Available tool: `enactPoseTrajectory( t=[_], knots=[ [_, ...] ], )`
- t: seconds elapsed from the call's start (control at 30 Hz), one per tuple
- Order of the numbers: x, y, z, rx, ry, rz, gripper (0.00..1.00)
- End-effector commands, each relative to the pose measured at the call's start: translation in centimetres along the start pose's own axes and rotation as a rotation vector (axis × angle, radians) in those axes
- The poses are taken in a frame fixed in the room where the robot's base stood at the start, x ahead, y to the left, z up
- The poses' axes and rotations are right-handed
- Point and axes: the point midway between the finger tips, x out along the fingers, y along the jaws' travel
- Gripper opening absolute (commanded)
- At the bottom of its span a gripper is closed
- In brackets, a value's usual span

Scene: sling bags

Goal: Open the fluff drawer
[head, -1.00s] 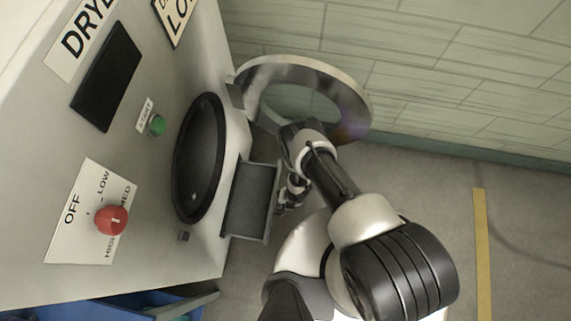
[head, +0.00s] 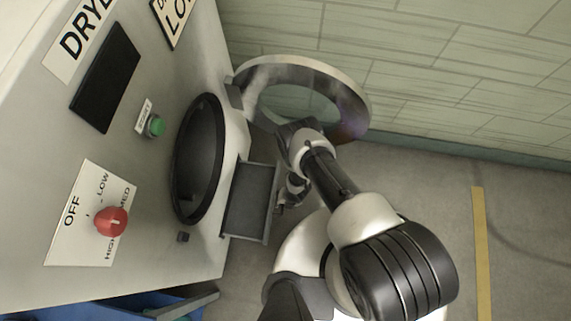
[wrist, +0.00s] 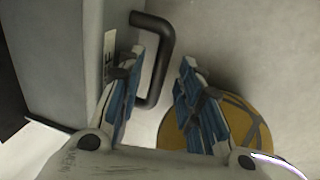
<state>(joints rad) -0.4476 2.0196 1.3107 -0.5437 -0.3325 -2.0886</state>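The fluff drawer (head: 250,200) is a grey, open-topped box sticking out of the dryer front below the round opening in the head view. In the wrist view its grey front (wrist: 98,35) is at left, with a partly hidden white label. Its black bar handle (wrist: 163,55) juts out from that front. My gripper (wrist: 162,60) is open, with blue-padded fingers spread apart. The handle shows between them, nearer the left finger, which hides part of it. I cannot tell if they touch. In the head view my gripper (head: 284,202) is small and mostly hidden beside the drawer's outer end.
The dryer (head: 150,210) has a red knob (head: 111,221), a green button (head: 156,127) and a black panel. Its round door (head: 357,100) stands open near the tiled wall, behind my arm. A blue bin (head: 125,302) is at bottom left. Floor at right is clear, with a yellow stripe (head: 483,250).

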Motion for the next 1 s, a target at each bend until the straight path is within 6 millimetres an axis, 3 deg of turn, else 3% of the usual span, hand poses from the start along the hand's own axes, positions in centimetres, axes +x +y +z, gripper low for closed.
enactPoseTrajectory(
  t=[0.17,0.63,0.8,1.0],
  knots=[
    [-1.8,0.1,0.1,0.003,-0.001,0.001,0.33],
    [-10.4,0.1,0.1,0.001,-0.001,0.000,0.33],
    [-11.7,0.0,0.1,0.002,-0.002,0.000,0.33],
    [-11.9,0.0,0.0,0.000,-0.001,0.000,0.33]
  ],
)
